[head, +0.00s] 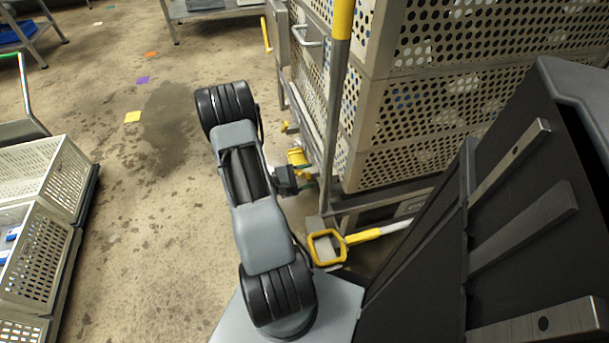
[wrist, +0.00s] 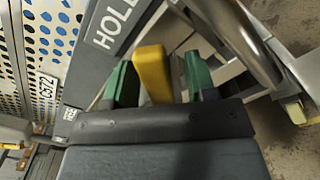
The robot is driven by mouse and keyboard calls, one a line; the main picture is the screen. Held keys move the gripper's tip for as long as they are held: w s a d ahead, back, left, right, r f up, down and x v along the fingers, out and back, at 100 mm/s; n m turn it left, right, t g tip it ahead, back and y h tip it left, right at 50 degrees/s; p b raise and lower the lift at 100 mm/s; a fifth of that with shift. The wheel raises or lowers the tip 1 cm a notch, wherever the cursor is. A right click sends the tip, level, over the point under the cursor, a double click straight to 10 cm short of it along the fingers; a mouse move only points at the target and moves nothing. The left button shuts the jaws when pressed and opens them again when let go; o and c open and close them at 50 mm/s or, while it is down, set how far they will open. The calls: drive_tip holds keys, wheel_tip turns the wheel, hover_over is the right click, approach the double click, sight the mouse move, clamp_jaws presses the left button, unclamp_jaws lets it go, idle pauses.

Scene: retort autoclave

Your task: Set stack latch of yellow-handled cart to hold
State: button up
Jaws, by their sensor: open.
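The yellow-handled cart (head: 398,95) stands at the upper right in the head view, a metal frame with stacked perforated baskets and a yellow-topped upright handle (head: 343,18). In the wrist view a yellow latch lever (wrist: 152,75) stands between the two green fingers of my gripper (wrist: 157,72). The gripper is open, with a finger on each side of the lever. A narrow gap shows at each side; contact is hard to tell. A dark plate with a partly cut-off label, "HOL…" (wrist: 112,25), lies just left of the lever.
A yellow loop-ended bar (head: 327,247) sticks out low beside the cart, close to my arm. White perforated crates (head: 40,180) stand on a dark base at the left. A tag reading C572 (wrist: 47,88) shows in the wrist view.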

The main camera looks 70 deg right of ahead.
drive_tip(key=p+v, duration=0.2)
drive_tip(key=v, duration=1.2)
drive_tip(key=shift+d, duration=0.1)
drive_tip(key=w+a+r+t+y+p, duration=0.1)
drive_tip(key=a+r+t+y+p, duration=0.2)
drive_tip(key=r, duration=1.3)
drive_tip(key=w+a+r+t+y+p, duration=0.2)
drive_tip(key=a+r+t+y+p, duration=0.2)
drive_tip(key=a+r+t+p, duration=0.4)
drive_tip(key=w+a+r+t+y+p, duration=0.1)
drive_tip(key=a+r+t+y+p, duration=0.3)
drive_tip(key=a+r+p, duration=1.1)
wheel_tip(320, 180, up, 9)
drive_tip(key=t+p, duration=0.2)
drive_tip(key=p, duration=0.1)
drive_tip(key=shift+w+a, duration=0.25)
drive_tip(key=shift+w, duration=0.15)
drive_tip(key=shift+r, duration=0.1)
